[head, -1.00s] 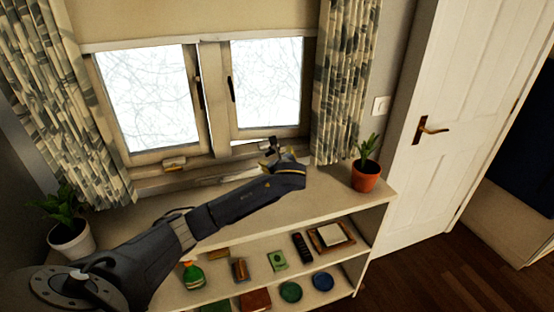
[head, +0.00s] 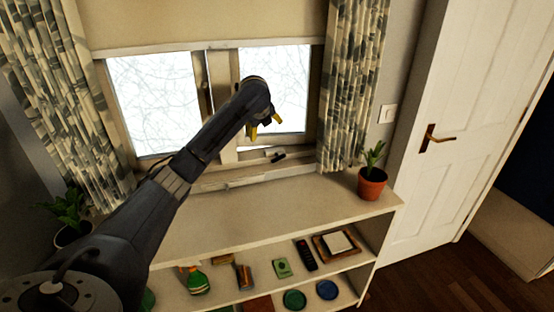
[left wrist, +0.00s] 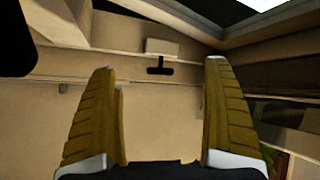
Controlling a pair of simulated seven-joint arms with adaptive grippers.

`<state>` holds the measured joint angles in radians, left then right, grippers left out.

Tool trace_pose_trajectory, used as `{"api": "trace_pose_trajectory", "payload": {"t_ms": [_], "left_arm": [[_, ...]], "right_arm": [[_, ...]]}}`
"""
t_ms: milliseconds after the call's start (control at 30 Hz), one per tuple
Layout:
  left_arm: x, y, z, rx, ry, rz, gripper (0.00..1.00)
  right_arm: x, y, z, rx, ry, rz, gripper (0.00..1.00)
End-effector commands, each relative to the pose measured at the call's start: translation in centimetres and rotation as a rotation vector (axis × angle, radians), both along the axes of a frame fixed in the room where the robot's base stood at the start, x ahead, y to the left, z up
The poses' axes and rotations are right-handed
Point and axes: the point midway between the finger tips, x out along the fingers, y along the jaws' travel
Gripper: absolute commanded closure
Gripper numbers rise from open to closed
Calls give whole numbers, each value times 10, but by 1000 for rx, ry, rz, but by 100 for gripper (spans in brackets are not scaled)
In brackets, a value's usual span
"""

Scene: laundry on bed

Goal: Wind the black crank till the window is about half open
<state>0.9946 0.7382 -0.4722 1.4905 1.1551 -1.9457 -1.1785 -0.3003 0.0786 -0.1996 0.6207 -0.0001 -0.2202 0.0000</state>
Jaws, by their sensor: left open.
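The black crank (head: 277,157) sits on the window sill side below the right window sash (head: 302,145). In the left wrist view the crank (left wrist: 160,70) shows as a dark T shape under a small beige housing (left wrist: 162,47). A thin bright gap runs under the right sash, so it looks slightly ajar. My left gripper (head: 265,126) is open and empty, above the crank and in front of the right pane. Its yellow fingers (left wrist: 160,66) are apart, with the crank seen between them and not touching. My right gripper is not in view.
A potted plant (head: 371,183) stands on the right end of the white shelf top (head: 225,232); another plant (head: 72,222) is at the left, partly behind my arm. Curtains (head: 347,90) flank the window. The shelf top's middle is clear.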

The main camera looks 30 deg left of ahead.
Motion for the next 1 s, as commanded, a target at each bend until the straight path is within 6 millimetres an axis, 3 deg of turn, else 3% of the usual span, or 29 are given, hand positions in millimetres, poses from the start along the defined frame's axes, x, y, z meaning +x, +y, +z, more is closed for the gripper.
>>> {"api": "trace_pose_trajectory", "payload": {"t_ms": [300,467,667,1000], "left_arm": [[-13,-26,-19,-126,133,-190,17],[-14,-30,-24,-118,154,-234,17],[-3,-29,-44,-116,155,-236,17],[29,-25,-97,-117,155,-234,17]], "right_arm": [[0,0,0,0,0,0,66],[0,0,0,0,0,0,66],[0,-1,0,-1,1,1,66],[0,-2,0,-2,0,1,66]]}}
